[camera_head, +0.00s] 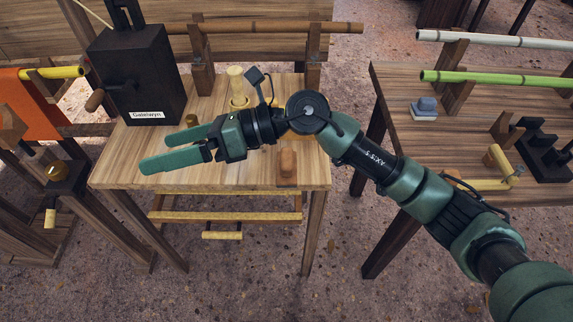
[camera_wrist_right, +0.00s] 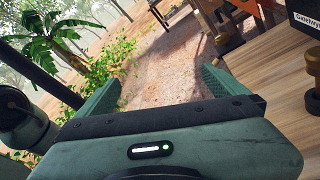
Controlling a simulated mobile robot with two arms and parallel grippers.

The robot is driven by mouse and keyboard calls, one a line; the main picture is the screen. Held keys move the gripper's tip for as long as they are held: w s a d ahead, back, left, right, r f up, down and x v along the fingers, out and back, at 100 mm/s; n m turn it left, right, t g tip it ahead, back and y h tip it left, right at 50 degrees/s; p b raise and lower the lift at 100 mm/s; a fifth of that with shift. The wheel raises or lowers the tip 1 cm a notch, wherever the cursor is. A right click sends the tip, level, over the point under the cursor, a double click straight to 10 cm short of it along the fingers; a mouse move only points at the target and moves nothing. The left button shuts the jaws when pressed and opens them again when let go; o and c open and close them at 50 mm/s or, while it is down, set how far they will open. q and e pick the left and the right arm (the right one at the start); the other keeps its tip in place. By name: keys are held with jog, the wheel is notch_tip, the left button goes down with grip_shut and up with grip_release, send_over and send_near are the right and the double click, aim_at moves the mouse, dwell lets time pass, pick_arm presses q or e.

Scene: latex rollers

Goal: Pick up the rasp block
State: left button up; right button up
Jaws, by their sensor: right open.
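My right gripper (camera_head: 156,153) is open and empty over the left part of the wooden table (camera_head: 225,180). Its green fingers point left in the head view; the right wrist view shows them spread (camera_wrist_right: 162,78) with nothing between. Two small blocks could be the rasp block; I cannot tell which. A brown block (camera_head: 287,168) stands near the front right of this table, right of the gripper and below my forearm. A blue-grey block with a pale base (camera_head: 424,109) sits on the right-hand table. The gripper touches neither block. My left gripper does not show.
A pale turned piece (camera_head: 237,85) stands behind my wrist, and a small brown knob (camera_head: 191,120) stands nearby. The right table (camera_head: 400,85) carries poles and a black stand (camera_head: 541,150). A floor gap separates the tables.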

jog(key=w+d+f+n+h, duration=0.2)
jog(key=d+f+h, duration=0.1)
jog(key=f+h, duration=0.25)
jog(key=n+t+h, duration=0.2)
jog(key=t+h, duration=0.1)
jog(key=h, duration=0.6)
send_over(288, 158)
jog(key=f, duration=0.4)
jog(key=shift+w+d+f, duration=0.2)
jog(key=shift+d+f, duration=0.05)
jog(key=shift+f, duration=0.5)
jog(key=f, duration=0.1)
jog(key=f+p, duration=0.1)
jog(key=f, duration=0.3)
jog(key=shift+s+a+f+p, duration=0.15)
jog(key=shift+a+f+p, duration=0.1)
jog(key=shift+a+p, duration=0.1)
jog(key=shift+f, duration=0.65)
jog(key=shift+r, duration=0.1)
jog(key=c, duration=1.7)
jog(key=shift+r, duration=0.1)
